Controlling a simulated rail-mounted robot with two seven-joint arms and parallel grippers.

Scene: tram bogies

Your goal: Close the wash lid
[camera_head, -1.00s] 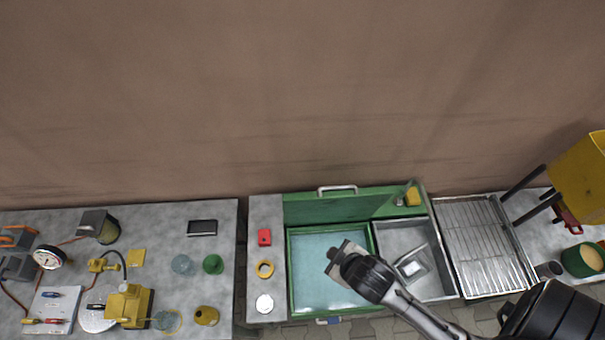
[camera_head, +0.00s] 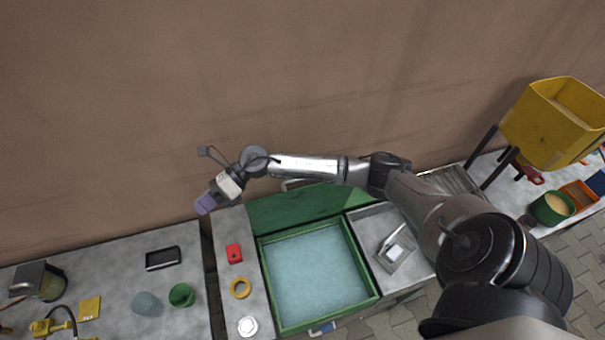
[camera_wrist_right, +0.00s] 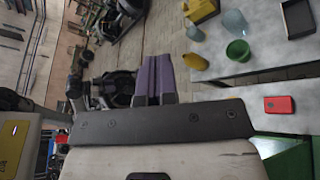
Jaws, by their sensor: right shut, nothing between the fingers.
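The wash lid (camera_head: 290,210) is a green panel standing open along the back edge of the green-framed wash basin (camera_head: 315,270), which holds pale blue liquid. A metal handle (camera_head: 288,185) is at the lid's upper edge, partly hidden by my right arm. My right gripper (camera_head: 205,203), with purple fingers, is up by the wall, left of the lid and apart from it. Its fingers are together and empty; they also show in the right wrist view (camera_wrist_right: 153,80). The lid's green edge (camera_wrist_right: 285,155) appears at lower right there. My left gripper is not in view.
A red box (camera_head: 234,253), a yellow ring (camera_head: 241,288) and a pale disc (camera_head: 247,326) lie on the strip left of the basin. A yellow hopper (camera_head: 550,125) stands at far right. The wall is close behind.

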